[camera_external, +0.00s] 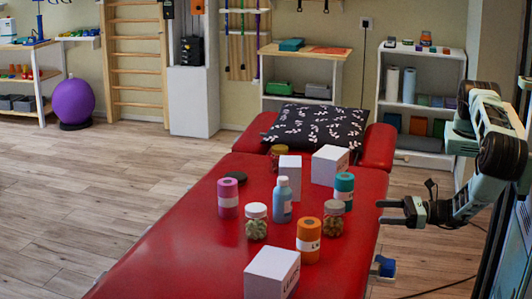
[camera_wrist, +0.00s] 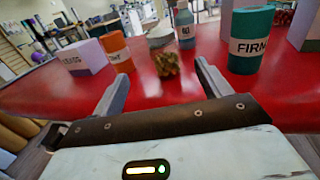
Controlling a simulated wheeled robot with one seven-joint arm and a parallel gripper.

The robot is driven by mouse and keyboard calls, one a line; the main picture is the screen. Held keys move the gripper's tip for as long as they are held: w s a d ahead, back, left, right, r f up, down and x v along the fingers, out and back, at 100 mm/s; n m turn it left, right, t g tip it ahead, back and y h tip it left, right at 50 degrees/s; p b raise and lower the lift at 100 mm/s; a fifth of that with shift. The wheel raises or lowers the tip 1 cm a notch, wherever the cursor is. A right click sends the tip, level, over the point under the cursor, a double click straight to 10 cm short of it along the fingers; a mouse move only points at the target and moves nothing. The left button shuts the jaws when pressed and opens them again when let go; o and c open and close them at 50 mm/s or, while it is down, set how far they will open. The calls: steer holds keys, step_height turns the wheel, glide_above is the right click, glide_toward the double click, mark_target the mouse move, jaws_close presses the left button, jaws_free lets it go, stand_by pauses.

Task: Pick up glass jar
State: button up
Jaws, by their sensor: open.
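A glass jar (camera_external: 333,222) with a pale lid and greenish contents stands upright on the red treatment table (camera_external: 200,262), near its right edge. In the wrist view this jar (camera_wrist: 166,64) stands ahead, between and beyond my fingertips. Two similar jars stand on the table: one with green contents (camera_external: 256,228) at front left, one (camera_external: 277,156) farther back. My gripper (camera_external: 381,212) is open and empty just off the table's right edge, apart from the jar. Its fingers (camera_wrist: 161,72) point toward the jar in the wrist view.
A patterned pillow (camera_external: 315,132) lies at the far end.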

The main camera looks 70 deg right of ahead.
steer(key=b, duration=0.2)
glide_toward(329, 205)
steer(key=w+f, duration=0.2)
steer(key=w, duration=0.1)
steer(key=shift+w+a, duration=0.15)
steer(key=shift+w, duration=0.1)
steer(key=shift+r+b+x, duration=0.2)
steer(key=shift+b+x, duration=0.5)
steer(key=shift+x, duration=0.9)
steer(key=shift+r+b+x, duration=0.15)
steer(key=shift+b+x, duration=0.5)
steer(key=shift+x, duration=1)
steer(key=c, duration=1.6)
